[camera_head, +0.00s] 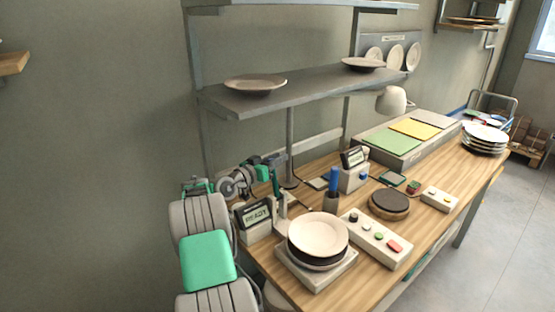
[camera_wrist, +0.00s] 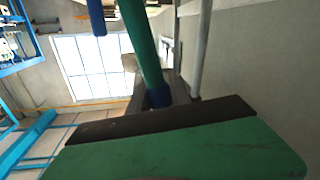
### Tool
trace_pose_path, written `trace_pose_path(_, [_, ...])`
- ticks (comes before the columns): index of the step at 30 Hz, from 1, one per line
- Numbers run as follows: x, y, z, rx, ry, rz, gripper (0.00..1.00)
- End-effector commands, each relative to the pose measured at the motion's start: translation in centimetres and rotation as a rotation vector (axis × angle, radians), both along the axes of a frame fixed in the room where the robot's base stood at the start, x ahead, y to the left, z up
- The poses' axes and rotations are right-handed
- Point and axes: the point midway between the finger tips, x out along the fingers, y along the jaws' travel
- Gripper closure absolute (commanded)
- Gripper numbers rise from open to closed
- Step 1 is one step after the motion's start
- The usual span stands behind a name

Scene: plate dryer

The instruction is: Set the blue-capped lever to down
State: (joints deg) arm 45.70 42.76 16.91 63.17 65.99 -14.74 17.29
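An upright blue cylinder (camera_head: 333,181) rises from a dark grey holder (camera_head: 330,202) in the middle of the bench in the head view. It is the clearest match for the blue-capped lever, but I cannot be sure. My gripper (camera_head: 275,181) is at the bench's left end, beside the near READY display, left of the blue cylinder and apart from it. The wrist view shows a wide green pad with a dark edge. A green rod with a dark blue end (camera_wrist: 157,96) stands close beyond it; I cannot tell what it is. The finger gap is not clear.
A near READY display (camera_head: 257,215) and a scale (camera_head: 318,272) bearing plates stand close by. A button box (camera_head: 377,239) and a second display box with a blue knob (camera_head: 364,176) flank the middle. A shelf (camera_head: 310,88) overhangs the bench's back.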

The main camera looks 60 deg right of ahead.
Motion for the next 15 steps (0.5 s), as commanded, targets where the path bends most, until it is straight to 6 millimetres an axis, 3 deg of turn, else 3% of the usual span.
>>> trace_pose_path(7, [0.00,0.01,-0.01,0.000,0.000,0.000,0.99])
trace_pose_path(15, [0.00,0.02,-0.01,0.001,0.000,0.000,1.00])
